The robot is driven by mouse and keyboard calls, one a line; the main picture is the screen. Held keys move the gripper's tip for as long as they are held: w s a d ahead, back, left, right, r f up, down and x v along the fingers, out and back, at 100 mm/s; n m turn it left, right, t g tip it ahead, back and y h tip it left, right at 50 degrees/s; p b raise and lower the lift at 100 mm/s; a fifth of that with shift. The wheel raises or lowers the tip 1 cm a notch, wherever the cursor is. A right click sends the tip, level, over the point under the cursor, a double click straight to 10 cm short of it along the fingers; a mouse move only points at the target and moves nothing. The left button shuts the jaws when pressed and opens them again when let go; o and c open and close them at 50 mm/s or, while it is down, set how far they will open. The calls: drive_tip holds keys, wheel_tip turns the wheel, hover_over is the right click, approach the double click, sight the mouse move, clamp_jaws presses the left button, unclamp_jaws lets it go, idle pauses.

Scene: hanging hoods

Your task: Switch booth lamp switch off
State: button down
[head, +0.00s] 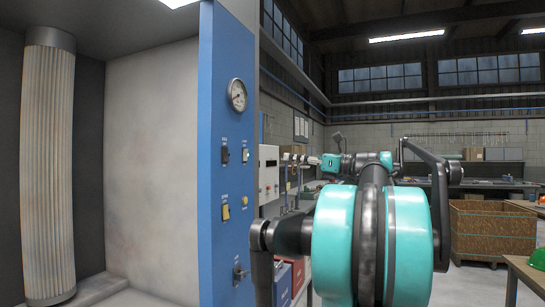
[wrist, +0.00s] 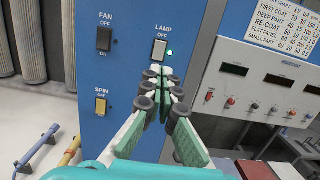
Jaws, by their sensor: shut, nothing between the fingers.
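The lamp switch (wrist: 159,49) is a pale rocker on the blue panel (wrist: 130,20), under the labels LAMP and OFF. In the head view the lamp switch (head: 245,155) is small on the oblique panel. My gripper (wrist: 160,71) is shut and empty, its tips appearing just below the switch in the wrist view and hiding the panel there. In the head view my gripper (head: 289,158) points left toward the panel. I cannot tell whether the tips touch it, or which way the rocker is tipped.
The black fan switch (wrist: 104,39) is left of the lamp switch, and the yellow spin switch (wrist: 100,107) is below the fan switch. A white control box (wrist: 260,90) stands to the right.

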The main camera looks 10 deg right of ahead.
sight(247, 151)
drive_tip(key=x, duration=1.3)
drive_tip(key=shift+a, duration=0.15)
drive_tip(key=shift+w+a+r, duration=0.2)
drive_tip(key=shift+a, duration=0.15)
drive_tip(key=shift+d, duration=0.1)
